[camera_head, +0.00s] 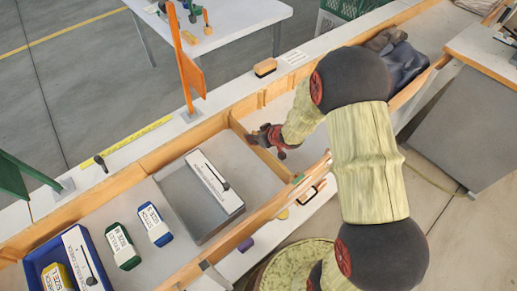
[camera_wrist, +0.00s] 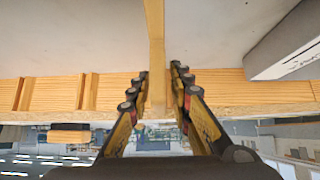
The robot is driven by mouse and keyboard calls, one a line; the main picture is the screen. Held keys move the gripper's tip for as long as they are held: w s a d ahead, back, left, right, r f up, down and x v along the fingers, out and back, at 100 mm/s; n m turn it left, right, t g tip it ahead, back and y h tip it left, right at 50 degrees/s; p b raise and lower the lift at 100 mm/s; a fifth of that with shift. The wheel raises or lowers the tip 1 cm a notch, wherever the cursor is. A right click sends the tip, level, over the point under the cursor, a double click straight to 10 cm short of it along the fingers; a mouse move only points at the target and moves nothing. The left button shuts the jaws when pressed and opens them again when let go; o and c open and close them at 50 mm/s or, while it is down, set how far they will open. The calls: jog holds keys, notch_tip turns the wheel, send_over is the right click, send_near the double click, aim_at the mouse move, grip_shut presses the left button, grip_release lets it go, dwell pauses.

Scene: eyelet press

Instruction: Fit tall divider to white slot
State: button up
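A thin wooden divider (camera_head: 262,155) stands across the long wooden-walled tray, between its far and near walls. In the wrist view the divider (camera_wrist: 155,45) runs up the middle as a pale strip. My gripper (camera_head: 268,137) is at the divider in the head view. In the wrist view my gripper (camera_wrist: 160,75) has one finger on each side of the divider, with a narrow gap visible on both sides. It looks open. Wooden slot blocks (camera_wrist: 86,92) show on the tray wall. I cannot make out which slot is marked white.
A grey bin with a white labelled box (camera_head: 214,180) sits left of the divider. Blue and green labelled boxes (camera_head: 123,246) and a blue bin (camera_head: 35,262) lie farther left. An orange post (camera_head: 180,55) rises behind the far wall. Dark cloth items (camera_head: 403,62) lie at the right.

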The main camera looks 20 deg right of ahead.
grip_shut()
dwell(0.8)
